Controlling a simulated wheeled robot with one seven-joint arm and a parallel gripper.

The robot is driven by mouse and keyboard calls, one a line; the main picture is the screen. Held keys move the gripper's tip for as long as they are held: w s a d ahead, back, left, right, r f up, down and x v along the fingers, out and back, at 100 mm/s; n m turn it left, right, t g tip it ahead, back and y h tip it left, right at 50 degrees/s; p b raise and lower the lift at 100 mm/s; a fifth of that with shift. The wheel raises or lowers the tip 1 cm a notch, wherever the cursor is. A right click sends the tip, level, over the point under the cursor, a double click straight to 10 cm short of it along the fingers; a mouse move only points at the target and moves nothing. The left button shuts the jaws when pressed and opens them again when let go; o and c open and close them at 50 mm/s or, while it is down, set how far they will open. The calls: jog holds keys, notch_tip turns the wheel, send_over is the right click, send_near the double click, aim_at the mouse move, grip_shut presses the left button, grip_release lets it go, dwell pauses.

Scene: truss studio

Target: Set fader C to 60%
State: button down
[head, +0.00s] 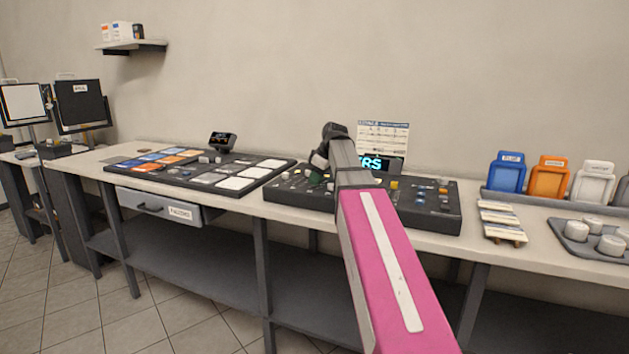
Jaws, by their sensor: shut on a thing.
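The dark control console (412,216) lies on the long bench, with small knobs and faders on its top. The gripper is shut on a small control there, mostly hidden by the fingers. The fader letters are too small to read, so I cannot tell from the picture which fader is C or where it is set. A yellow cap (394,185) shows right of my arm. A small display (374,163) with cyan letters stands behind the console, partly covered by my arm.
A pad board (262,176) with coloured and white tiles lies left of the console. A printed sheet (385,137) is behind it. To the right are stacked cards (501,222), blue and orange bins (508,172), and a tray (574,239) of white cylinders.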

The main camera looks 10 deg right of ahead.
jog(key=w+d, duration=0.2)
jog(key=w, duration=0.1)
jog(key=shift+w+d, duration=0.1)
jog(key=shift+w, duration=0.05)
jog(key=c, duration=1.1)
grip_release()
jog(key=shift+r, duration=0.15)
jog(key=v, duration=1)
jog(key=shift+s+d+r, duration=0.15)
jog(key=shift+s+r, duration=0.1)
jog(key=shift+s, duration=0.1)
